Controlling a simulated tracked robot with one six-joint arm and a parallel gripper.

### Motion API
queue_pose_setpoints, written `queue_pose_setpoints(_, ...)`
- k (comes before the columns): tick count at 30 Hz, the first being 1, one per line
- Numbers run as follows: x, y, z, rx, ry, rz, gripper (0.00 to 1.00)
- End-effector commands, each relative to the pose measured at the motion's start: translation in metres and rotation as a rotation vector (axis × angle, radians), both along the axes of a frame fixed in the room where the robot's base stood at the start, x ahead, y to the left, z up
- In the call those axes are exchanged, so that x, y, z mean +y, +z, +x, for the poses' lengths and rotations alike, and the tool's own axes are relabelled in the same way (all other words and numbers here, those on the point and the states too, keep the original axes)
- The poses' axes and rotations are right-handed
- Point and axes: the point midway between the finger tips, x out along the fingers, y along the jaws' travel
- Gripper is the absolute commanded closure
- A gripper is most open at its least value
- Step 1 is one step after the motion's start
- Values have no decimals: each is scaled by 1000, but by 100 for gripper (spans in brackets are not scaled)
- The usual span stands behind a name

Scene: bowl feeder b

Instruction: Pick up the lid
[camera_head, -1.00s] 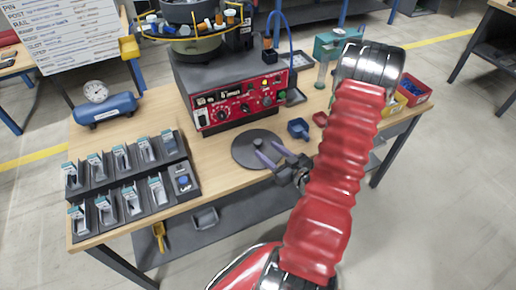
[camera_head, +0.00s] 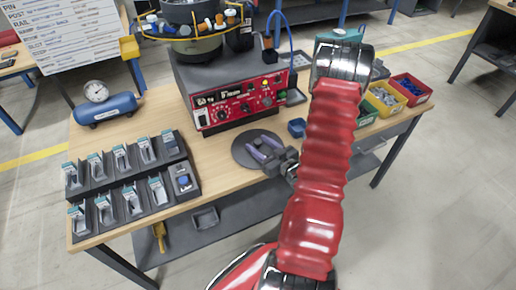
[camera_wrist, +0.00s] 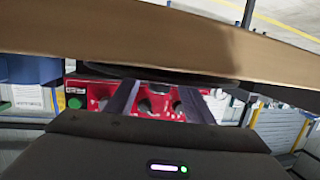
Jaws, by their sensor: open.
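The lid, a flat dark grey disc (camera_head: 240,150), lies on the wooden table in front of the red control panel. My gripper (camera_head: 259,146) is open, with its two purple-grey fingers apart over the disc in the head view. I cannot tell whether the fingers touch the disc. Part of the disc's right side is hidden by my gripper. In the wrist view, the disc's dark edge (camera_wrist: 165,73) shows thin and edge-on just beyond my open fingers (camera_wrist: 158,90).
The feeder's control box (camera_head: 240,105) stands close behind the disc. A black rack (camera_head: 130,185) with several slots is at the left. A small blue bin (camera_head: 297,128) stands right of the disc. Yellow (camera_head: 386,97) and red (camera_head: 411,87) bins are farther right. A blue tank (camera_head: 105,109) lies at the back left.

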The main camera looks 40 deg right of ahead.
Motion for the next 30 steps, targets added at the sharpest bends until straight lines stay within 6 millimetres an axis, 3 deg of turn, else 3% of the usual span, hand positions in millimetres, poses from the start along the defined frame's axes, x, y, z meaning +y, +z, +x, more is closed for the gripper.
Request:
queue_pose_setpoints(5, -1, -2, 12, -1, 0, 0, 52)
queue_pose_setpoints(21, -1, -2, 12, -1, -1, 0, 53)
queue_pose_setpoints(30, -1, -2, 12, -1, -1, 0, 74)
